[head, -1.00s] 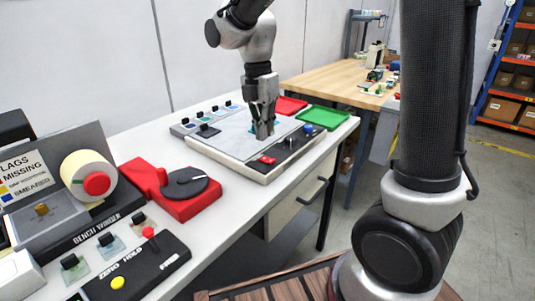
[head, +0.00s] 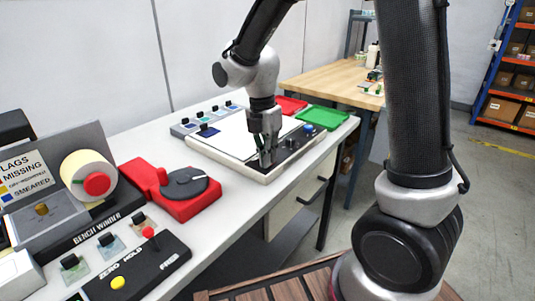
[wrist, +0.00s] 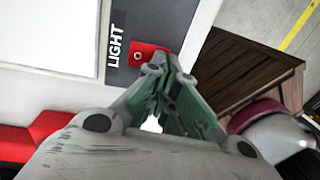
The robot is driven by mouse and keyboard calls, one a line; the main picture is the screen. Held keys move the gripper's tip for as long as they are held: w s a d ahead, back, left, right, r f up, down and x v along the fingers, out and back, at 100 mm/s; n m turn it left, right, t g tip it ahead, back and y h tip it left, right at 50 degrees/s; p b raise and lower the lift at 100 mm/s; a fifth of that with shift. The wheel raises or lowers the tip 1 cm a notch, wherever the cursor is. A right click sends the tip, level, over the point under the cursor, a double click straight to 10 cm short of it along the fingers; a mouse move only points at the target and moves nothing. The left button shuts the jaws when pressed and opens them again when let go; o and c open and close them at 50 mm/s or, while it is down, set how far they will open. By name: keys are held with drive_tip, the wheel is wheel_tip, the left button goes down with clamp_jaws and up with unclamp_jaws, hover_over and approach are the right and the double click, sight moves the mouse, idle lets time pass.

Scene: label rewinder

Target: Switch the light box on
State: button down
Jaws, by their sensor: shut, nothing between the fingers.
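The light box (head: 232,137) lies on the white bench at the back, and its panel is bright white. Its panel also shows at the upper left of the wrist view (wrist: 55,32). A red switch (wrist: 146,52) sits beside the word LIGHT on the dark control strip. My gripper (head: 267,160) is shut and empty, pointing down at the front of the strip. In the wrist view its fingertips (wrist: 160,66) overlap the edge of the red switch; I cannot tell if they touch it. In the head view the gripper hides the switch.
A red tray (head: 291,104) and a green tray (head: 322,118) lie behind the light box. A blue knob (head: 309,128) stands on the strip. A red device with a black disc (head: 185,183) and the bench winder (head: 92,225) are nearer, at left.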

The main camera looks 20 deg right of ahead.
drive_tip(key=shift+w, duration=0.1)
drive_tip(key=shift+w+a+r, duration=0.2)
drive_tip(key=shift+w+a, duration=0.2)
drive_tip(key=shift+w, duration=0.1)
idle(0.3)
drive_tip(key=shift+r, duration=0.5)
wheel_tip(320, 180, up, 13)
drive_tip(key=s+d, duration=0.1)
drive_tip(key=shift+s, duration=0.2)
